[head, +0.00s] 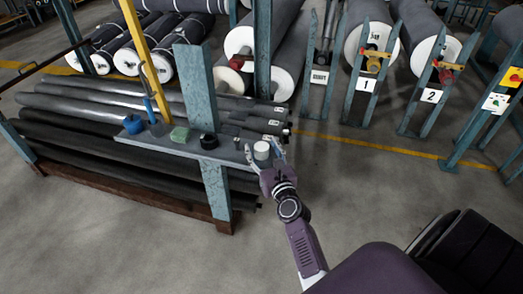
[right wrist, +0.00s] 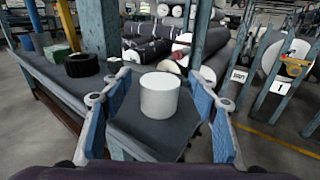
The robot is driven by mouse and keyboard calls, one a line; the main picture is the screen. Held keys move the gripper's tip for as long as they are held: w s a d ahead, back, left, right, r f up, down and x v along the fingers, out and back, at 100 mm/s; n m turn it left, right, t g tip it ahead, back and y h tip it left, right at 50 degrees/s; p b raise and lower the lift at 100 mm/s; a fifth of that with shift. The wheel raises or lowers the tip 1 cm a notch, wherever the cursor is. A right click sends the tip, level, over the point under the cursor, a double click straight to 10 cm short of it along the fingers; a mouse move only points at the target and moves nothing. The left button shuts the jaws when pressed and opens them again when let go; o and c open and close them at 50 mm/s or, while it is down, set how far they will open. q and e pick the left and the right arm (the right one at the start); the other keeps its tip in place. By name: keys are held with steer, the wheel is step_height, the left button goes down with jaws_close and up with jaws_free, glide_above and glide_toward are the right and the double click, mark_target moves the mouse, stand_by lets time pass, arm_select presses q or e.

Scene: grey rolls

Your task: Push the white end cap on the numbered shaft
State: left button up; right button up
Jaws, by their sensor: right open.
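The white end cap (head: 262,150) stands upright on the right end of a narrow grey shelf (head: 178,146). In the right wrist view the cap (right wrist: 159,96) is a plain white cylinder. My right gripper (head: 264,154) is open at the shelf end, one finger on each side of the cap; in the right wrist view its blue-padded fingers (right wrist: 157,78) show gaps to it. Shafts in stands labelled 1 (head: 372,62) and 2 (head: 445,72) stick out of white-ended rolls at the back right. My left gripper is not in view.
A black ring (head: 209,141), a green block (head: 180,134) and a blue item (head: 132,124) sit along the shelf. A blue-green post (head: 194,85) rises beside it. Dark rolls lie in a rack below. Open floor lies right of the shelf.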

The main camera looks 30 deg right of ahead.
steer(key=shift+w+d+f, duration=0.1)
steer(key=shift+w, duration=0.3)
steer(key=shift+s, duration=0.1)
steer(key=shift+c, duration=0.3)
steer(key=c, duration=1)
